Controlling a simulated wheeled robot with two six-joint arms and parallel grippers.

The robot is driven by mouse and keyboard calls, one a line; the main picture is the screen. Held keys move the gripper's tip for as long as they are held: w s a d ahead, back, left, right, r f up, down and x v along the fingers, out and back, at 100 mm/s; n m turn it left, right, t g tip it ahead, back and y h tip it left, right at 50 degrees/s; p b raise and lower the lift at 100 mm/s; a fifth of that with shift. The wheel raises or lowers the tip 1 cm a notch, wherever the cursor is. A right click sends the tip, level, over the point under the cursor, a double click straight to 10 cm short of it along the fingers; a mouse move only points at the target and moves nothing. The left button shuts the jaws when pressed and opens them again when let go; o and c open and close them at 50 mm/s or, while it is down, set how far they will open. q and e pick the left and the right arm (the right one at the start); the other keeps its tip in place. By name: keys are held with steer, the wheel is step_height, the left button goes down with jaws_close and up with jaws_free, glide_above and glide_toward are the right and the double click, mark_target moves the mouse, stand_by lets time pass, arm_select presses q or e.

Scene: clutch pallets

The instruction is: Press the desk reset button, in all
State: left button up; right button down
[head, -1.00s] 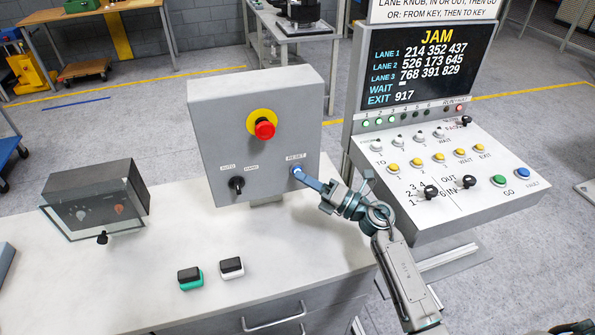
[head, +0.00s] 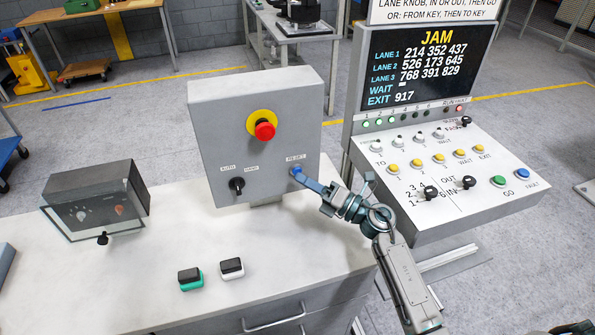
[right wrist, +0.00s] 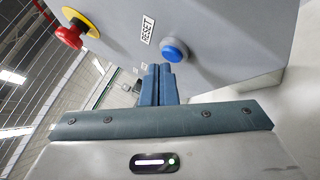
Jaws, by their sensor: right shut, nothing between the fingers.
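The blue reset button (head: 296,170) sits low on the right of the front of a grey box (head: 208,120) on the desk. It also shows in the right wrist view (right wrist: 174,50), beside a RESET label (right wrist: 147,30). My right gripper (head: 306,181) is shut and empty, its fingertips pointing at the button from the lower right. In the right wrist view the blue fingers (right wrist: 158,72) end just short of the button or very close to it; contact is hard to tell.
A red mushroom button (head: 265,131) on a yellow disc and a black selector knob (head: 237,184) share the box. A console (head: 450,180) with a JAM screen stands at right. A dark case (head: 95,205) and two small blocks (head: 190,279) (head: 231,268) are on the desk.

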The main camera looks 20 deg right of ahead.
steer(key=shift+s, duration=0.35)
steer(key=shift+s+d+p, duration=0.1)
steer(key=shift+s+p, duration=0.3)
steer(key=shift+s, duration=2.1)
